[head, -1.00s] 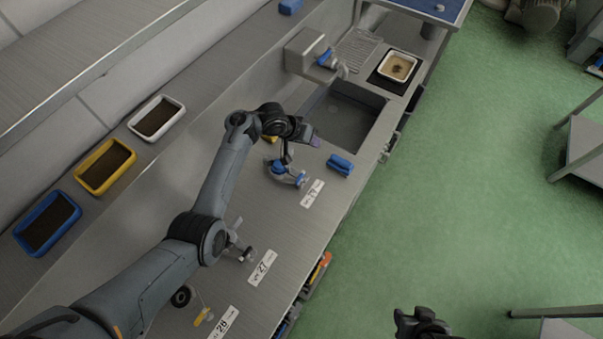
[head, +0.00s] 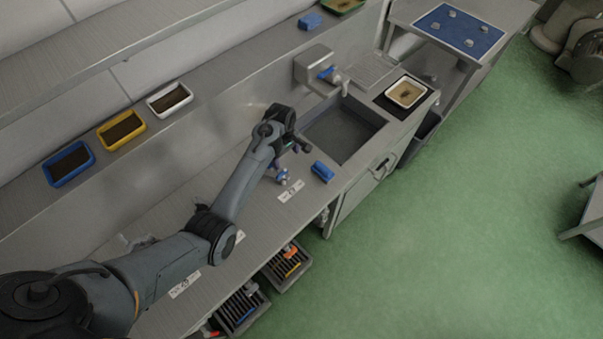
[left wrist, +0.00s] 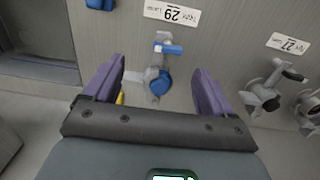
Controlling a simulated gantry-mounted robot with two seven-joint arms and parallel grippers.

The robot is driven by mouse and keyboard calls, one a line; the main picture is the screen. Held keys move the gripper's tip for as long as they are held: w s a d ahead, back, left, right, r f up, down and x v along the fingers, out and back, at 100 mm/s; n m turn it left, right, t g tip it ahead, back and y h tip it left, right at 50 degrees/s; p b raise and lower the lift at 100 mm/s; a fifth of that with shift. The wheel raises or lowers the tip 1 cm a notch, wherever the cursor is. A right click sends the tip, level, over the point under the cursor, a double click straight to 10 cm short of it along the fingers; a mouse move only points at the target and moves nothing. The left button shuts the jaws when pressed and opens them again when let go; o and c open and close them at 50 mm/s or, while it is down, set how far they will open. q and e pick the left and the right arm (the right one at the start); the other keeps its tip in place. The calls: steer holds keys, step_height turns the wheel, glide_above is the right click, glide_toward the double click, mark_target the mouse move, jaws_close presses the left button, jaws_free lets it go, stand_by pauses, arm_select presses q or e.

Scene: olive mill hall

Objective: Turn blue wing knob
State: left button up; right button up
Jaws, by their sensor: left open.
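A grey metal fitting with blue parts stands on the steel counter by the label marked 29 (left wrist: 172,13). In the left wrist view, its rounded blue part, seemingly the blue wing knob (left wrist: 160,84), lies between my fingers, with a blue bar (left wrist: 169,49) farther out. My left gripper (left wrist: 160,76) is open, its purple fingers on either side with gaps to the knob. In the head view the gripper (head: 297,148) is over the fitting and partly hides it; a blue part (head: 282,177) shows below. Contact cannot be told. My right gripper is out of view.
A blue block (head: 322,172) lies right of the fitting, near the sink (head: 342,128). Other fittings stand by the label marked 27 (left wrist: 288,43). White, yellow and blue trays (head: 68,164) line the back ledge.

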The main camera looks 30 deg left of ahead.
mark_target(282, 173)
arm_select(q)
steer(key=f, duration=0.3)
steer(key=a+f, duration=0.1)
steer(key=f, duration=0.3)
steer(key=s+f+b, duration=0.1)
steer(key=f, duration=0.3)
steer(key=shift+s+a, duration=0.1)
steer(key=shift+a, duration=0.15)
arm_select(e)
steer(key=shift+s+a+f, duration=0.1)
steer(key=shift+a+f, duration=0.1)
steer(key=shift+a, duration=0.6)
arm_select(q)
steer(key=shift+r, duration=0.1)
steer(key=c, duration=1.1)
steer(key=shift+o, duration=0.2)
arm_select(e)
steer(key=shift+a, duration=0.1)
